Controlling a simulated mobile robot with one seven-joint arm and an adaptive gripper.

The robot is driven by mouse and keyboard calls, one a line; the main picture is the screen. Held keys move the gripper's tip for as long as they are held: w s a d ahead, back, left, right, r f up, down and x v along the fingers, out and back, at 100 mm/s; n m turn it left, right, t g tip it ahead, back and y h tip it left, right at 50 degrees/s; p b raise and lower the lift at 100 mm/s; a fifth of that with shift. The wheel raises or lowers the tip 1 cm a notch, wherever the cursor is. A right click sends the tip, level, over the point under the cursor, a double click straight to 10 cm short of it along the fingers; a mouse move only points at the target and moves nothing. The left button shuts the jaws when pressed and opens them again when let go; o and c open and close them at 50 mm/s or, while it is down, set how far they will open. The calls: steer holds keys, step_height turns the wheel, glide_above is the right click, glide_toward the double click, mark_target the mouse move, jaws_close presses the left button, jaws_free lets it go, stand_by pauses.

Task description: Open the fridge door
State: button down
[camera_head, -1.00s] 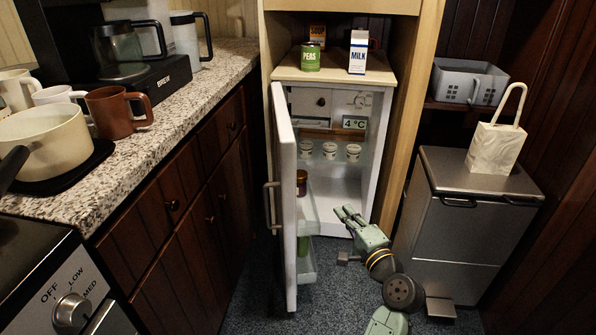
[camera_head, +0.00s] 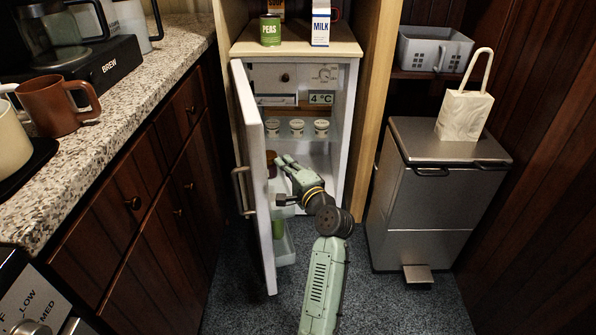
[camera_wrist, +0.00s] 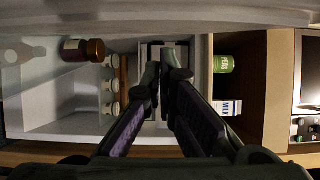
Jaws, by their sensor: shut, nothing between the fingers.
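The small white fridge (camera_head: 338,150) has its door (camera_head: 252,165) standing open, swung outward on the left side, with its edge toward me. A metal handle (camera_head: 240,190) is on the door's outer face. My gripper (camera_head: 281,160) is in the opening, to the right of the door's inner side and in front of the shelves. Whether it touches the door cannot be told. In the wrist view, my gripper (camera_wrist: 163,68) has its fingers close together with nothing held. The fridge interior (camera_wrist: 65,105) shows to their left, with a dark jar (camera_wrist: 82,50).
A peas can (camera_head: 270,30) and milk carton (camera_head: 320,25) stand on top of the fridge. The counter (camera_head: 150,95) with drawers is at left. A grey bin (camera_head: 440,200) stands at right, with floor (camera_head: 400,300) between.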

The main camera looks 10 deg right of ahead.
mark_target(234, 170)
steer(key=shift+s+a+r, duration=0.1)
steer(key=shift+s+a, duration=0.05)
steer(key=shift+a, duration=0.95)
steer(key=a+p, duration=0.1)
steer(key=a, duration=0.2)
steer(key=a+p, duration=0.2)
steer(key=a, duration=0.2)
steer(key=s+a+p, duration=0.1)
steer(key=a+p, duration=0.1)
steer(key=a, duration=0.2)
steer(key=shift+s, duration=0.1)
